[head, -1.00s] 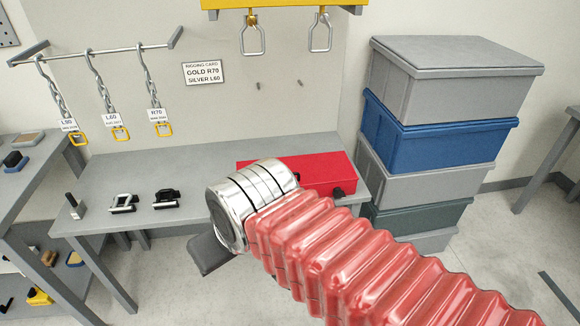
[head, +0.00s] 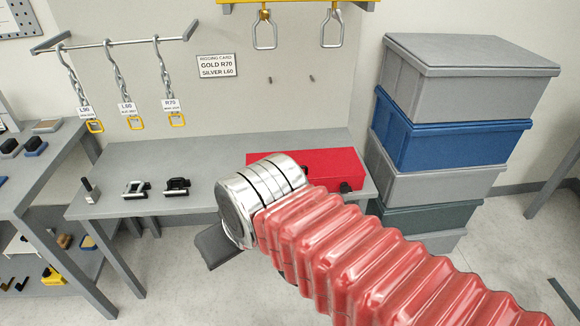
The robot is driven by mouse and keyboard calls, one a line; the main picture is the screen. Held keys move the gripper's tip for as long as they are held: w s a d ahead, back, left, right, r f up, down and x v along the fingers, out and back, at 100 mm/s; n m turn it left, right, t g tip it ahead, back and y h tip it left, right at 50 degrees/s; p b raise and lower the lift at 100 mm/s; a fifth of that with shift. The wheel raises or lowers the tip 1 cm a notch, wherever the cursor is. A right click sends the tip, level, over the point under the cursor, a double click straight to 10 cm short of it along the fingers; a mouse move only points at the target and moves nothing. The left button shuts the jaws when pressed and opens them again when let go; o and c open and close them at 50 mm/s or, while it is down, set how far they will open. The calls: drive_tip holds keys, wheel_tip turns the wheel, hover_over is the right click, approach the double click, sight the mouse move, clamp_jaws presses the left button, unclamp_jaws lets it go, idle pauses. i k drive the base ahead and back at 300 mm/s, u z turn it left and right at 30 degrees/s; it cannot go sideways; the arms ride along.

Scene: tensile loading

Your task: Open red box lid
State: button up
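The red box (head: 322,163) sits on the grey workbench near its right end. Its lid looks shut. A dark latch or knob (head: 345,187) shows on its front face. My arm, with a red ribbed sleeve and a silver wrist, crosses in front and hides the left and lower part of the box. A dark grey part of my gripper (head: 219,246) sticks out below the silver wrist, in front of the bench edge. Its fingertips cannot be made out, nor whether it is open or shut.
The grey workbench (head: 235,150) holds two black clamp-like fittings (head: 176,186) and a small dark bottle (head: 90,190). Chains with tags hang from a rail at left. Stacked bins (head: 450,145) stand close to the right of the bench.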

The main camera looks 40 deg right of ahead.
sight(335, 162)
drive_tip(key=u, duration=0.5)
drive_tip(key=k, duration=1.25)
drive_tip(key=u, duration=0.35)
drive_tip(key=i, duration=1.25)
drive_tip(key=z, duration=0.95)
drive_tip(key=i, duration=0.95)
drive_tip(key=z, duration=0.45)
